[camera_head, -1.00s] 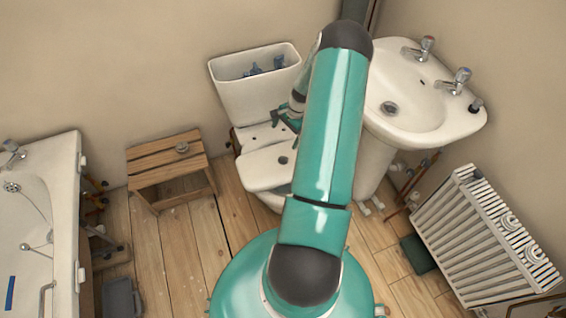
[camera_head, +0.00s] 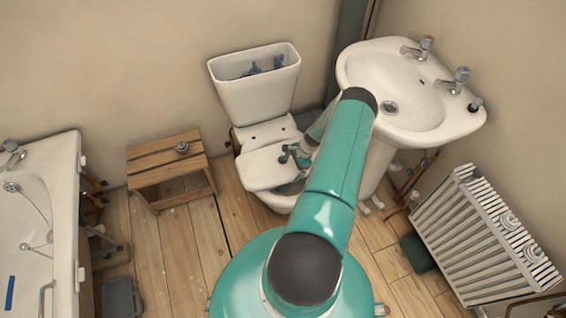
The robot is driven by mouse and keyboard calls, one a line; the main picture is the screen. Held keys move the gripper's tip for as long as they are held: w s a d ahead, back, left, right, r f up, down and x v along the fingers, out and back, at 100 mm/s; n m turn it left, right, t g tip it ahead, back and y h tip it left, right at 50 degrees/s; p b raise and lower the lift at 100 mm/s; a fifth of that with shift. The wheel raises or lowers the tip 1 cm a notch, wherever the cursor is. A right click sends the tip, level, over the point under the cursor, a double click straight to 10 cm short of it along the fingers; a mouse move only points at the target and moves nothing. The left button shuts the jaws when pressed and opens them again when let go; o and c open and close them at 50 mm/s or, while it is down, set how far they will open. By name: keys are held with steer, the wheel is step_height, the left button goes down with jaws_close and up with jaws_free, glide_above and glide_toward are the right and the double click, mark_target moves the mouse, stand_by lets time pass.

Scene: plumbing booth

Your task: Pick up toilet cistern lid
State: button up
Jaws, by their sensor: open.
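The toilet cistern (camera_head: 258,97) stands against the back wall with its top uncovered, and blue fittings show inside. A flat white slab, which looks like the cistern lid (camera_head: 262,170), lies across the toilet bowl (camera_head: 277,201) in front of the cistern. Part of the bowl's opening shows beyond the slab's right edge. My gripper (camera_head: 287,157) is open over the right part of the slab, where it covers the slab's dark round hole. I cannot tell whether the fingers touch the slab.
A wooden stool (camera_head: 168,160) with a small metal part on it stands left of the toilet. A washbasin (camera_head: 420,95) is close on the right, beside my arm. A radiator (camera_head: 485,240) and a bathtub (camera_head: 50,220) flank the wooden floor (camera_head: 180,245).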

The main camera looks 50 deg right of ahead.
mark_target(288, 171)
steer(key=x, duration=0.5)
steer(key=shift+w+d+f, duration=0.1)
steer(key=shift+w+d, duration=0.05)
steer(key=shift+w, duration=0.05)
steer(key=c, duration=2.1)
steer(key=shift+w+d, duration=0.1)
